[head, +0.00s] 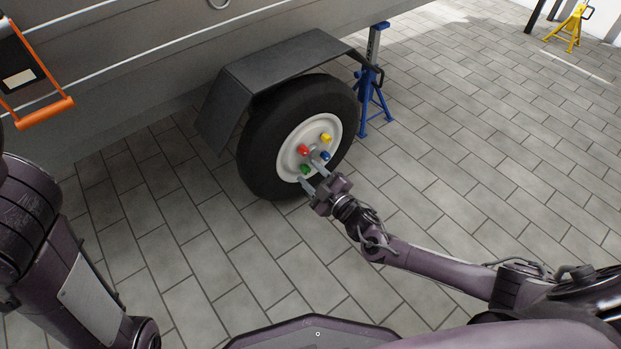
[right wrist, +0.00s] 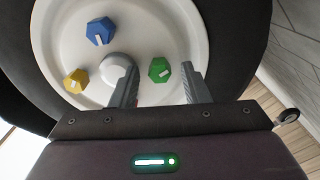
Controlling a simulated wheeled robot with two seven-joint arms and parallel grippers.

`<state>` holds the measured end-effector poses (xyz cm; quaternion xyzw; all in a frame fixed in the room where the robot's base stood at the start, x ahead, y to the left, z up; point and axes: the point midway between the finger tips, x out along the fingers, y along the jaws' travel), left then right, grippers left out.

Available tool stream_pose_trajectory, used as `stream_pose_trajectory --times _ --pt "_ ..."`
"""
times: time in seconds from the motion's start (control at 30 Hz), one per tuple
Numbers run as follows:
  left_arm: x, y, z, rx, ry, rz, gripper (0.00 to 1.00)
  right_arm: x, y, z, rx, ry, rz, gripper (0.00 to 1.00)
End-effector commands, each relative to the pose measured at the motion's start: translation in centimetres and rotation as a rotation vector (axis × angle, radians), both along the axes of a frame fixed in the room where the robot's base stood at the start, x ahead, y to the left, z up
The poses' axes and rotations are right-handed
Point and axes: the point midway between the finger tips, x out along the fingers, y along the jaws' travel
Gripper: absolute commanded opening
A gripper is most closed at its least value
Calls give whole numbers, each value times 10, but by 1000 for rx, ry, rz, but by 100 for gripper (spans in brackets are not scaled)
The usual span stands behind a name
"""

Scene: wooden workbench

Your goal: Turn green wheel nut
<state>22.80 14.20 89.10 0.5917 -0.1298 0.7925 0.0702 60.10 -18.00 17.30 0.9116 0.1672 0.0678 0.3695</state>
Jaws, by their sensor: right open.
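The green wheel nut (head: 305,169) sits on the lower part of the white wheel rim (head: 284,160). My right gripper (head: 310,171) is at the wheel face with its fingers apart. In the right wrist view the green nut (right wrist: 159,70) lies between the two open fingers (right wrist: 159,78), with a gap on each side. The left finger passes close to the round hub centre (right wrist: 115,67). I cannot tell how far the fingertips are from the rim. My left gripper is out of view; only my left arm shows.
Red (head: 303,149), yellow (head: 326,138) and blue (head: 325,156) nuts sit on the same rim near the gripper. A dark fender (head: 285,68) covers the tyre (head: 262,150). A blue jack stand (head: 370,95) stands beside the wheel. The paved floor (head: 480,160) to the right is clear.

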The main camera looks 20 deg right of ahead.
Motion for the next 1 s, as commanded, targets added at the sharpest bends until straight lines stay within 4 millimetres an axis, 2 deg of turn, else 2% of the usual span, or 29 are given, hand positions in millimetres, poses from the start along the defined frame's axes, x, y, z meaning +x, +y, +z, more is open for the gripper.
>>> stream_pose_trajectory --times 0.3,0.63,1.0 --pt "0 0 -2 0 -1 0 36 3 2 0 0 2 0 42" --pt "-2 0 -2 -1 -5 -1 36 3 2 0 1 1 1 0" --pt "-3 1 3 -2 -6 -1 36 3 2 2 58 20 -1 0"
